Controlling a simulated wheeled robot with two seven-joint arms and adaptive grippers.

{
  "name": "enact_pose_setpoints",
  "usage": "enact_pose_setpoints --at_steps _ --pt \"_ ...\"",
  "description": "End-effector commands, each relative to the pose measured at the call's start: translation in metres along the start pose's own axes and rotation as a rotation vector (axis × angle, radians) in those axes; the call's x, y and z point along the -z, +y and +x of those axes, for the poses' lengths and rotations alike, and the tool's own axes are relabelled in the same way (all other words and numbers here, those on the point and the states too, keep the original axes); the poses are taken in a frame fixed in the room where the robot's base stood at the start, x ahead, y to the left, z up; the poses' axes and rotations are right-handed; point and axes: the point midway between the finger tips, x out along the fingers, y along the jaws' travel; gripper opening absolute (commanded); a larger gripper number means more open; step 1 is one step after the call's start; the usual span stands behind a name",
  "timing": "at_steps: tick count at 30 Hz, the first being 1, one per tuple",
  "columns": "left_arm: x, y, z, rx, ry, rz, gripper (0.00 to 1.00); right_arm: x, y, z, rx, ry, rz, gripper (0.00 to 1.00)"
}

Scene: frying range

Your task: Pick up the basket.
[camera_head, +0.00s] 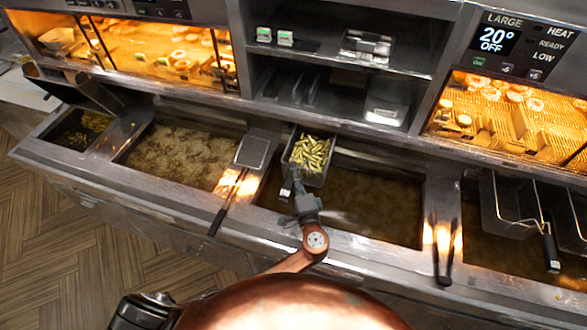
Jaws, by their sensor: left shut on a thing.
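The basket (326,178) is a small metal fry basket holding several yellow-green pieces. It is at the left part of the middle oil vat, close to the vat's back edge. My left gripper (288,190) is at the basket's near side, shut on its handle. The gripper covers most of the handle. I cannot tell whether the basket's bottom touches the oil. My right gripper is not in view.
A flat strainer (253,152) with a long handle lies left of the basket. Tongs (443,250) lie on the divider to the right. Another wire basket (505,205) is in the right vat. Shelves and lit warming bays stand behind.

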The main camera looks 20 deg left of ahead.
Motion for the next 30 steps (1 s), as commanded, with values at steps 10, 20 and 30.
enact_pose_setpoints --at_steps 10,20,30 --pt "0.0 -0.002 -0.059 -0.002 0.001 -0.004 0.0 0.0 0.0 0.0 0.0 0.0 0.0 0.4" --pt "0.0 -0.005 -0.136 0.0 0.001 -0.003 0.0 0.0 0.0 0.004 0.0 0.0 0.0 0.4" --pt "0.001 -0.007 -0.163 0.003 0.0 -0.003 0.0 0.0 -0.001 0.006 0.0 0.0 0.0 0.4"
